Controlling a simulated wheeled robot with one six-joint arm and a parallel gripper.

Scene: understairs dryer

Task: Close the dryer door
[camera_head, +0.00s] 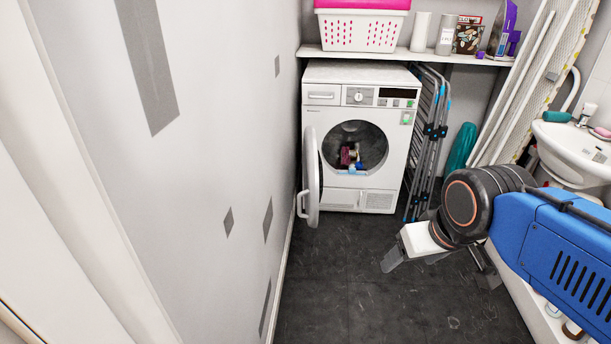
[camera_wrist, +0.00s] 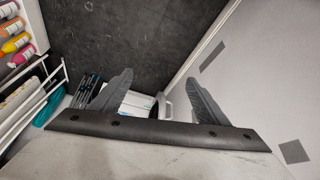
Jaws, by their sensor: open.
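The white dryer (camera_head: 384,171) stands against the back wall under a shelf. Its round door (camera_head: 312,176) is swung wide open to the left, seen almost edge-on, close to the left wall. Colourful laundry (camera_head: 350,156) shows inside the drum opening. My gripper (camera_head: 437,264) is open and empty, in front of the dryer and to its right, well apart from the door. In the wrist view, both gripper fingers (camera_wrist: 158,80) are spread.
A folded drying rack (camera_head: 430,135) leans right of the dryer. A shelf (camera_head: 325,53) above holds a basket (camera_head: 362,30) and bottles. A sink (camera_head: 572,152) is at right. The left wall (camera_head: 215,130) runs along the door side. Dark floor (camera_head: 345,270) before the dryer is clear.

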